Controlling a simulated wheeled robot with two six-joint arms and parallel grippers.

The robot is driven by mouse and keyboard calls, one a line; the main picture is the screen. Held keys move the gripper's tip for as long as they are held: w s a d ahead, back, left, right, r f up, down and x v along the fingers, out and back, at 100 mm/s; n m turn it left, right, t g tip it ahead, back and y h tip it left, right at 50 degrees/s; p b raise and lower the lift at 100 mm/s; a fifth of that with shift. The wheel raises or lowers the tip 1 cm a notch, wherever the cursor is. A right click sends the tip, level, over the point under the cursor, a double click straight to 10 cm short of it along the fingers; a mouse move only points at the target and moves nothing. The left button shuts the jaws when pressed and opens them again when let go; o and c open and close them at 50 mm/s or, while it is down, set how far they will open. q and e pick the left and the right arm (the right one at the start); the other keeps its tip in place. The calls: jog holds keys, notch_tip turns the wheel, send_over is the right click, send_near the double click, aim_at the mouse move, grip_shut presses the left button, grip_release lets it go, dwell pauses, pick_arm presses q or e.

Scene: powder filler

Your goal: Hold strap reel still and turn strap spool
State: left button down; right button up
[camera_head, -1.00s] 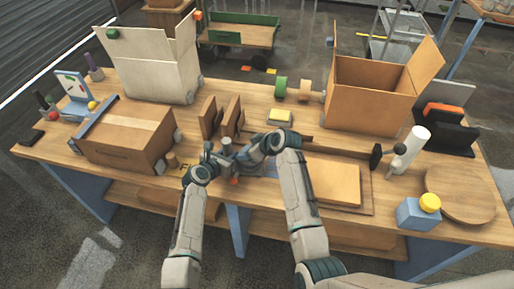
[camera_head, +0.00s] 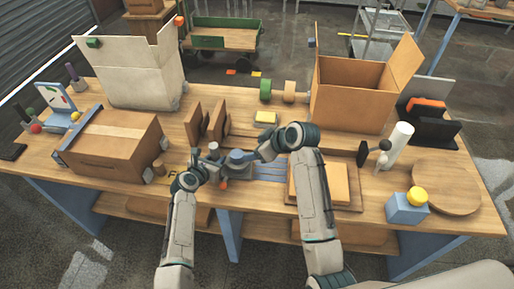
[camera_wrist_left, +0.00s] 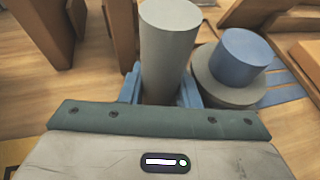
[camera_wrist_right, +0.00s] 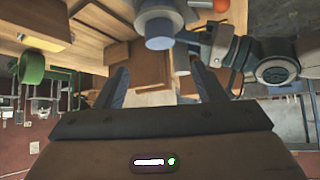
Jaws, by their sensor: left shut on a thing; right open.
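The strap reel stands at the table's middle front. Its upright grey post (camera_wrist_left: 168,50) sits between the fingers of my left gripper (camera_head: 207,162), which is shut on it. The strap spool, a blue knob (camera_head: 238,156) on a round grey base (camera_wrist_left: 215,85), stands just right of the post; the knob also shows in the left wrist view (camera_wrist_left: 240,52). Blue straps (camera_head: 270,171) lie flat to its right. My right gripper (camera_head: 258,151) is open and empty, just right of the knob and apart from it. In the right wrist view the knob (camera_wrist_right: 160,38) appears beyond the fingertips.
A closed carton (camera_head: 113,145) stands left, and brown upright panels (camera_head: 205,122) stand behind the reel. A flat brown box (camera_head: 319,183) lies to the right. An open carton (camera_head: 350,95) is at the back right. A small orange-red object (camera_head: 223,183) is at the reel's front.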

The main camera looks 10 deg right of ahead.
jog(key=shift+f, duration=0.1)
jog(key=t+y, duration=0.3)
send_near(241, 156)
jog(key=x, duration=1.1)
jog(key=shift+w+a, duration=0.25)
jog(key=shift+a, duration=0.05)
jog(key=c, duration=1)
jog(key=shift+o, duration=0.2)
jog(key=shift+f, duration=0.1)
